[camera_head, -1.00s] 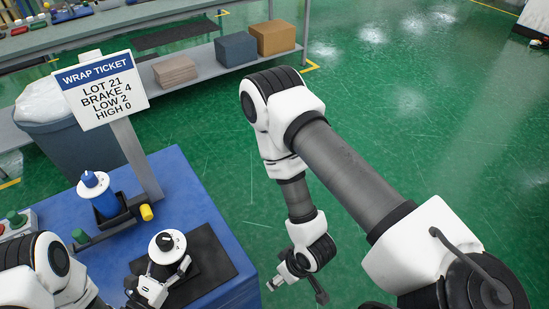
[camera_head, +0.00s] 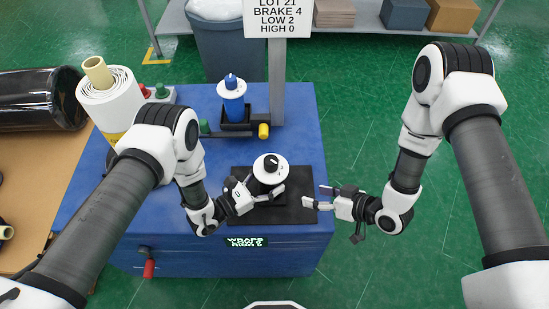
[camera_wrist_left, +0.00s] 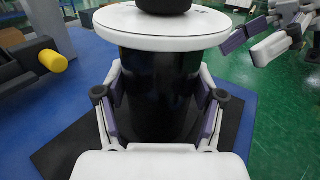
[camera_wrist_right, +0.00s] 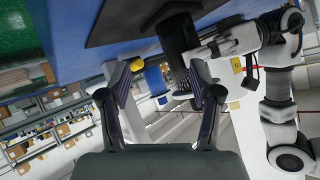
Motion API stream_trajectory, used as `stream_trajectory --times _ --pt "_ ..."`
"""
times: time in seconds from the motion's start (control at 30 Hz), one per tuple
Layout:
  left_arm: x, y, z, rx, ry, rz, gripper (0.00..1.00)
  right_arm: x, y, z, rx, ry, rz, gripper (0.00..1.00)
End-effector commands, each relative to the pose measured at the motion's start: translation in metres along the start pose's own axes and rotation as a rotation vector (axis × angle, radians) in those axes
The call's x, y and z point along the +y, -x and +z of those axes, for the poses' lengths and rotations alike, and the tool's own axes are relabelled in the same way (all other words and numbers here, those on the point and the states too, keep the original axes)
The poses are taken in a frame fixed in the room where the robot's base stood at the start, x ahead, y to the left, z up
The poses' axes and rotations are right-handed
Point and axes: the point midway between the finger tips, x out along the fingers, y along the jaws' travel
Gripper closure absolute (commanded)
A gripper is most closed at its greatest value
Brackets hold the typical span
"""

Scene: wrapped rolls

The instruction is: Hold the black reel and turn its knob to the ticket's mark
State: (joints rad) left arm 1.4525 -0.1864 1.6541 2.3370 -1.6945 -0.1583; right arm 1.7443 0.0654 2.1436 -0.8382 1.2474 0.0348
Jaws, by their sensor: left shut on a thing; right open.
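The black reel (camera_head: 264,184) stands upright on a dark mat on the blue cabinet, with a white dial disc and a black knob (camera_head: 271,162) on top. My left gripper (camera_head: 262,193) is shut around the reel's body; the left wrist view shows the black body (camera_wrist_left: 158,95) between its fingers. My right gripper (camera_head: 318,196) is open and empty, to the right of the reel at the mat's right edge. The ticket (camera_head: 277,18) is cut off at the top and shows BRAKE 4, LOW 2, HIGH 0. The dial's marks are too small to read.
A blue reel (camera_head: 234,100) with a white top stands in a dark holder behind, beside a yellow knob (camera_head: 263,131). A white wrapped roll (camera_head: 112,103) stands at the left. The ticket's grey post (camera_head: 277,85) rises behind the mat (camera_head: 300,210). Green floor lies to the right.

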Motion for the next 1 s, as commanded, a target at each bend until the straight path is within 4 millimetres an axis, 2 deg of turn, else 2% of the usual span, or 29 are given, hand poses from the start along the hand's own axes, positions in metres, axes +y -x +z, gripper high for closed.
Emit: stream_trajectory --times 0.03,0.1,0.23,0.37,0.5,0.67,1.0 --pt "0.001 0.0 0.001 -0.001 -0.001 0.001 0.93 -0.002 -0.009 -0.026 0.102 0.077 -0.099 0.36" --pt "0.001 0.0 0.001 -0.001 -0.001 0.001 0.93 -0.01 -0.013 -0.057 0.231 0.188 -0.254 0.36" --pt "0.001 0.0 0.001 -0.001 -0.001 0.001 0.93 -0.018 -0.002 -0.089 0.386 0.372 -0.504 0.36" --pt "0.001 0.0 0.001 -0.001 -0.001 0.001 0.93 -0.01 0.01 -0.096 0.437 0.505 -0.642 0.36" --pt "0.0 0.0 0.001 -0.001 -0.001 0.0 0.93 0.002 0.009 -0.093 0.44 0.525 -0.633 0.36" --pt "0.0 0.0 0.001 -0.001 -0.001 0.0 0.93 -0.016 -0.009 -0.097 0.437 0.524 -0.636 0.36" --pt "0.0 0.0 0.0 -0.001 -0.001 0.001 0.93 -0.065 -0.065 -0.115 0.436 0.523 -0.633 0.36"
